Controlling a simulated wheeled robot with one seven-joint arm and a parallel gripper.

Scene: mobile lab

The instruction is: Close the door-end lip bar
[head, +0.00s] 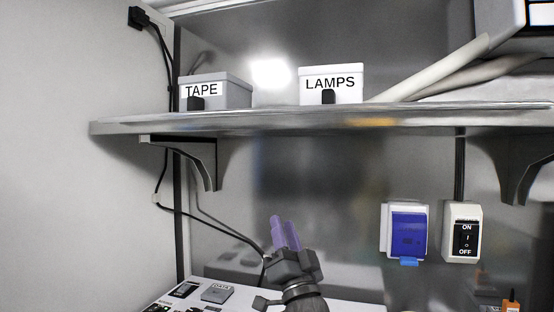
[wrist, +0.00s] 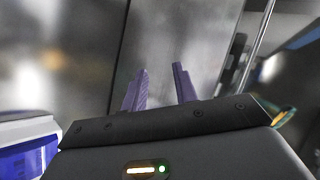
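My gripper (head: 281,222) is in the lower middle of the head view, below the shelf (head: 270,120), with its purple fingers pointing up. In the wrist view the two fingers of my gripper (wrist: 161,68) stand apart with nothing between them. The shelf's metal front edge runs across the head view, but I cannot make out a separate lip bar on it. A thin pale rod (wrist: 262,35) slants at the upper right of the wrist view; I cannot tell whether it is the bar.
A TAPE box (head: 228,92) and a LAMPS box (head: 348,86) stand on the shelf. Brackets (head: 205,160) hang below it. A blue-covered socket (head: 408,230) and an ON/OFF switch (head: 462,232) are on the back wall. A cable (head: 215,222) runs behind my gripper.

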